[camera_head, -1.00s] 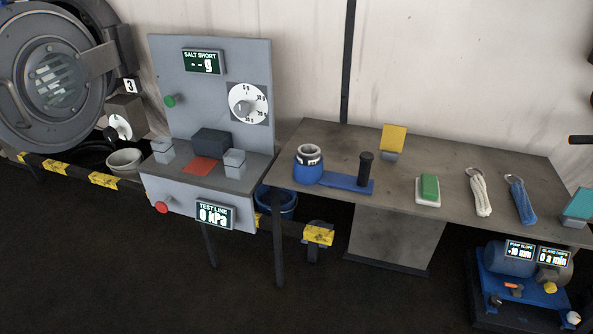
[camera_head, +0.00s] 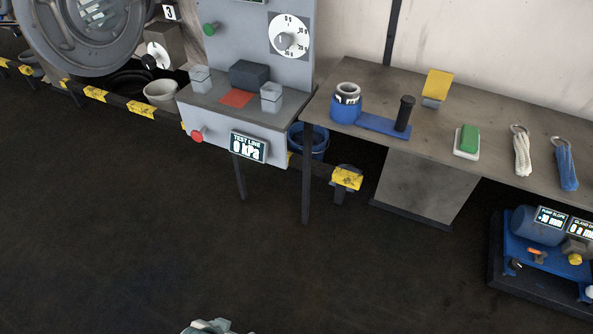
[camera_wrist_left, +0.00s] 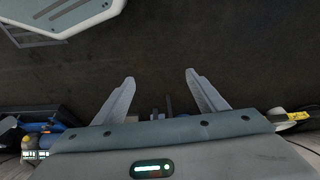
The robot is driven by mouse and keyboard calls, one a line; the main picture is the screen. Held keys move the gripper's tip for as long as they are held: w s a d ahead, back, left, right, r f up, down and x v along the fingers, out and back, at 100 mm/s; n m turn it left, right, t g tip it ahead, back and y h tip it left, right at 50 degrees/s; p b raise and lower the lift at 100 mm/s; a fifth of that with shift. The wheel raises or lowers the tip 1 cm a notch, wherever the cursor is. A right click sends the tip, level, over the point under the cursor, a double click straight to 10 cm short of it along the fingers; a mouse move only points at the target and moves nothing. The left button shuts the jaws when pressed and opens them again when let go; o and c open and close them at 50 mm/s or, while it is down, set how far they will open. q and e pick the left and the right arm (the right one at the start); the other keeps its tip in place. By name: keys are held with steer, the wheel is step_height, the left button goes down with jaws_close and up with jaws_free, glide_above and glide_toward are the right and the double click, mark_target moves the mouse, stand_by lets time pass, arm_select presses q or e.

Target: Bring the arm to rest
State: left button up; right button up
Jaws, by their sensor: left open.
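My left gripper (camera_wrist_left: 160,92) shows in the left wrist view with its two fingers spread wide apart. Nothing is between the fingers, and dark floor lies beyond them. In the head view, a small grey piece at the bottom edge (camera_head: 215,327) looks like part of my own arm; its fingers cannot be made out there. My right gripper is not in view.
A workbench (camera_head: 460,168) holds a blue fixture (camera_head: 345,108), a green block (camera_head: 468,138) and two hanks of cord. Left of it stands a grey test panel (camera_head: 225,115) with a red button (camera_head: 197,136). A pump (camera_head: 538,228) sits low at right. Open dark floor lies in front.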

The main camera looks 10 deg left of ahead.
arm_select(q)
step_height(320, 180, down, 21)
steer(key=s+d+t+h, duration=0.1)
steer(key=s+d, duration=0.1)
steer(key=shift+s+d+f+t, duration=0.15)
steer(key=shift+d+f+t, duration=0.05)
steer(key=shift+d+t, duration=0.1)
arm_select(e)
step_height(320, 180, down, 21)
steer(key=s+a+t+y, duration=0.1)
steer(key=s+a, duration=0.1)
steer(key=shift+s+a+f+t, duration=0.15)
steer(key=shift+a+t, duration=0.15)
